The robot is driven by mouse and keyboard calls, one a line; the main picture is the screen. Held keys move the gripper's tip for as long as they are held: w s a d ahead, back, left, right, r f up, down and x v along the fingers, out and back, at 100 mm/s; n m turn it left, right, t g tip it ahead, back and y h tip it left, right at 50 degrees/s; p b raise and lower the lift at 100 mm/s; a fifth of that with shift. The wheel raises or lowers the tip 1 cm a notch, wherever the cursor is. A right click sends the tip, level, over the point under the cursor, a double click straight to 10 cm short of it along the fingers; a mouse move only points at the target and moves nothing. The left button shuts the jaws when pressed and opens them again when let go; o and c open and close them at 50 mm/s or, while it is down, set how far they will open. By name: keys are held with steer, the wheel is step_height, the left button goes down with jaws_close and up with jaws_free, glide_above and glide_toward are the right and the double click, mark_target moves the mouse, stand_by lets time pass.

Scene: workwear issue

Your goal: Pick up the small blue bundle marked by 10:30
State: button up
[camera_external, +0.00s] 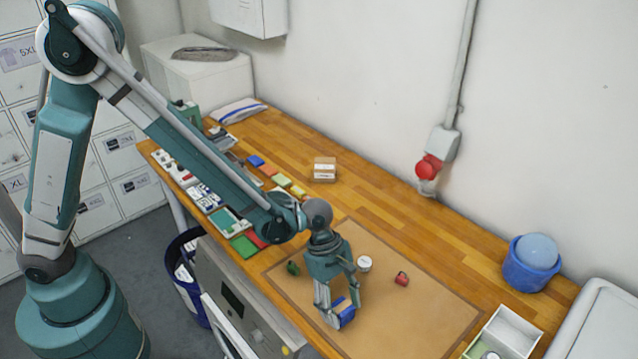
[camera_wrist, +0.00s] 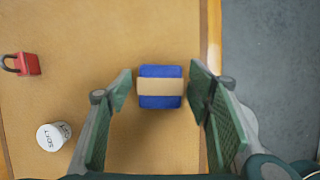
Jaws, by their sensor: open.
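A small blue bundle with a tan band (camera_wrist: 160,99) lies on the tan mat (camera_wrist: 110,30), close to the mat's edge. It also shows in the external view (camera_external: 347,317), partly hidden by my gripper. No time mark is readable on it. My gripper (camera_wrist: 160,84) is open, with one green-padded finger on each side of the bundle and a gap on both sides. In the external view my gripper (camera_external: 340,302) points down over the bundle at the mat's front edge. I cannot tell how far the fingertips are above the mat.
A red padlock (camera_external: 401,280), a white round tin (camera_external: 364,263) and a green item (camera_external: 293,268) stand on the mat. A blue tub (camera_external: 512,275) and a white divided box (camera_external: 515,328) are to the right. The mat's right part is clear. The table edge is close by.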

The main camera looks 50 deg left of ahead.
mark_target(343, 306)
steer(key=shift+c, duration=0.5)
steer(key=c, duration=0.9)
steer(key=shift+r, duration=0.2)
steer(key=shift+r, duration=4.8)
